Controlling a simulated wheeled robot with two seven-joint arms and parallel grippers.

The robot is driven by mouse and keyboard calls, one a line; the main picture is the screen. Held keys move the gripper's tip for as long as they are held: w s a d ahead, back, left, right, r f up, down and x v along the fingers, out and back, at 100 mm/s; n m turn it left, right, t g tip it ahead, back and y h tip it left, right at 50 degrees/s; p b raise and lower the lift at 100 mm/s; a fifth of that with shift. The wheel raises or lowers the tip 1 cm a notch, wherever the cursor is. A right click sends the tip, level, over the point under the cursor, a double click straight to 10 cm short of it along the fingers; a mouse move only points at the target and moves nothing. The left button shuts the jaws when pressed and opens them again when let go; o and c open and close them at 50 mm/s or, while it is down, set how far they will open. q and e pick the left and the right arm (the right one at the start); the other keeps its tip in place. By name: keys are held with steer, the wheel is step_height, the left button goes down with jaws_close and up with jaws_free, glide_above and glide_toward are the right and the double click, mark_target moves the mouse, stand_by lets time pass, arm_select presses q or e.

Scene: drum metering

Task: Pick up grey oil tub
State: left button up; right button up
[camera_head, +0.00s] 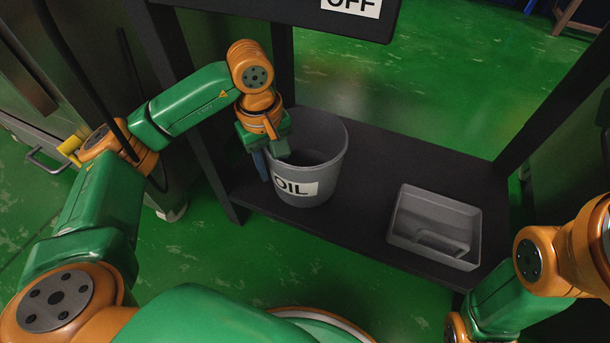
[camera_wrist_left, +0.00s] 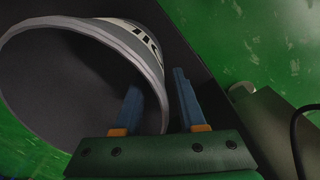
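The grey oil tub (camera_head: 322,185), a round bucket with a white OIL label, stands upright on the dark shelf. My left gripper (camera_head: 268,158) is at its left rim, pointing down. In the left wrist view the tub's rim (camera_wrist_left: 150,52) passes between the two blue fingers of the gripper (camera_wrist_left: 158,88). One finger is inside the tub and the other outside, with a gap between the outer finger and the wall. The gripper is open. In the head view the inner finger is hidden. My right arm shows at the lower right, but its gripper is out of view.
A grey rectangular tray (camera_head: 400,205) sits on the same shelf (camera_head: 365,190) to the right of the tub. Dark frame posts rise around the shelf, and a dark panel marked OFF (camera_head: 352,6) hangs above. The shelf between tub and tray is clear.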

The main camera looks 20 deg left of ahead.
arm_select(q)
step_height(320, 180, down, 2)
steer(key=shift+f+b, duration=0.15)
steer(key=shift+b, duration=0.15)
jaws_close()
steer(key=shift+w, duration=0.1)
stand_by(1.1)
